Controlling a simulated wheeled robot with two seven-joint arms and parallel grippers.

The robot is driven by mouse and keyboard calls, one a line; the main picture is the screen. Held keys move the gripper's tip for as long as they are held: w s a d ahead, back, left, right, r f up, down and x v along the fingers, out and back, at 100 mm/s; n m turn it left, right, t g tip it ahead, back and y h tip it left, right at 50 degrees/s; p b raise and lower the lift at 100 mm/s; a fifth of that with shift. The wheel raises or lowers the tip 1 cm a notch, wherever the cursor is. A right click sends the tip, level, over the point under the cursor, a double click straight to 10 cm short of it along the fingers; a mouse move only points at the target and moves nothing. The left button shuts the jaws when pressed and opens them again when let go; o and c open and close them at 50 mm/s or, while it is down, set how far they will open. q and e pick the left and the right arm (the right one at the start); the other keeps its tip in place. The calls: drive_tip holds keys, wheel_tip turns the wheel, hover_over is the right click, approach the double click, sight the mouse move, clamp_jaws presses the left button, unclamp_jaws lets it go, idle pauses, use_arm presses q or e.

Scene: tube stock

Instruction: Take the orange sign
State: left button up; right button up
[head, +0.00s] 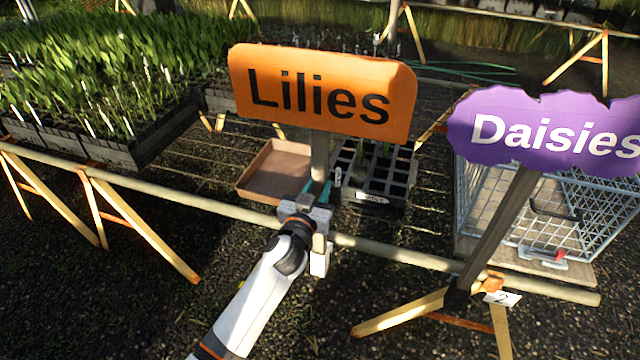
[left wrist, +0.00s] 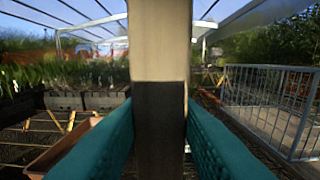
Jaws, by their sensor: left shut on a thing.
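The orange sign (head: 322,92) reads "Lilies" and stands upright on a post in the middle of the head view. My left gripper (head: 320,190) is shut on the sign's post below the board. In the left wrist view the post (left wrist: 160,50) stands between the two teal fingers (left wrist: 160,130), pale above and dark below. The board itself is out of the left wrist view. My right gripper is not in view.
A purple "Daisies" sign (head: 545,130) stands at the right. A wire crate (head: 590,215) is behind it. A brown tray (head: 262,185) and a black cell tray (head: 400,190) lie behind the post. Potted seedlings (head: 90,80) fill the left. A long rail (head: 400,255) crosses the front.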

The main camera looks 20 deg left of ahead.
sight(318, 143)
use_arm(q)
drive_tip(key=c, duration=0.4)
wheel_tip(318, 143, up, 5)
drive_tip(key=p, duration=0.4)
drive_tip(key=shift+r+p, duration=0.2)
drive_tip(key=shift+p, duration=0.2)
drive_tip(key=shift+c, duration=0.2)
wheel_tip(318, 143, up, 7)
drive_tip(key=p, duration=0.6)
drive_tip(key=shift+r+p, duration=0.2)
drive_tip(key=shift+p, duration=0.15)
